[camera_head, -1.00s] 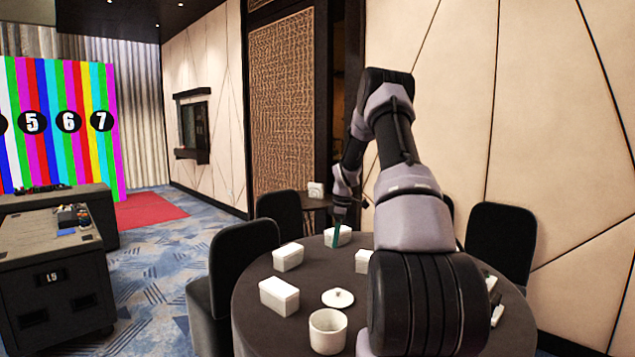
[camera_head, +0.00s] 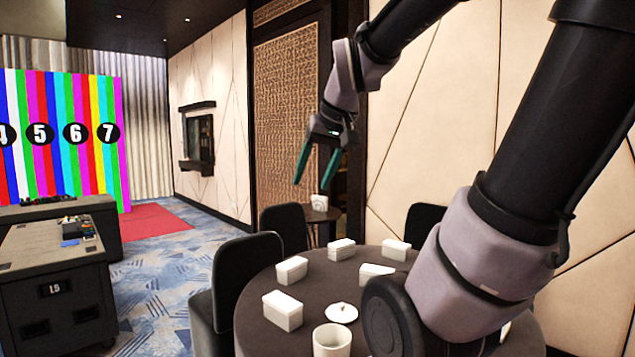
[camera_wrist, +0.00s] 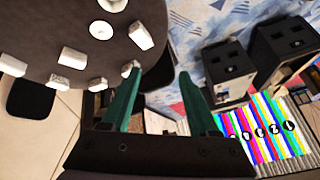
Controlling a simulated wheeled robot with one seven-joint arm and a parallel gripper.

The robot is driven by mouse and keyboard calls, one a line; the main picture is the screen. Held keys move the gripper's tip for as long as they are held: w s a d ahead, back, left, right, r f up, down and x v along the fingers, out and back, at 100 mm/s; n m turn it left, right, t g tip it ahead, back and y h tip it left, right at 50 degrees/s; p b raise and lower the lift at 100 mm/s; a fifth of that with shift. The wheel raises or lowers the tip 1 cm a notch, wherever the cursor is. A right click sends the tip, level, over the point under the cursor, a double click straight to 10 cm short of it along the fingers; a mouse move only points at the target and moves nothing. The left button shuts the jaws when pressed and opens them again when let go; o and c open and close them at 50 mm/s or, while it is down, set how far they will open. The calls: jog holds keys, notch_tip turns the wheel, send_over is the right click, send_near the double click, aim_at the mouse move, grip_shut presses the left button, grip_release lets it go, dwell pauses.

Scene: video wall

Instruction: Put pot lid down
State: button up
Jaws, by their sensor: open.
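The white round pot lid (camera_head: 342,313) with a small knob lies flat on the dark round table, just behind the open white pot (camera_head: 332,341). In the wrist view the lid (camera_wrist: 101,30) shows near the top, close to the pot (camera_wrist: 112,4) at the upper edge. My gripper (camera_head: 311,186) has two green fingers spread apart with nothing between them. It hangs high above the far left side of the table, well away from the lid. The fingers (camera_wrist: 160,72) also show empty in the wrist view.
Several white boxes, one of them at the left (camera_head: 283,311), stand on the table (camera_head: 250,328) around the lid. Black chairs (camera_head: 238,275) surround it. A small side table (camera_head: 318,213) stands behind. The air around my gripper is clear.

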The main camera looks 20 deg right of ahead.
jog(key=s, duration=0.1)
jog(key=s+a+m, duration=0.1)
jog(key=s, duration=0.1)
jog(key=s+m+t, duration=0.1)
jog(key=s, duration=0.1)
jog(key=shift+s+a+f+y, duration=0.15)
jog(key=shift+a+f+y, duration=0.1)
jog(key=shift+f+y, duration=0.05)
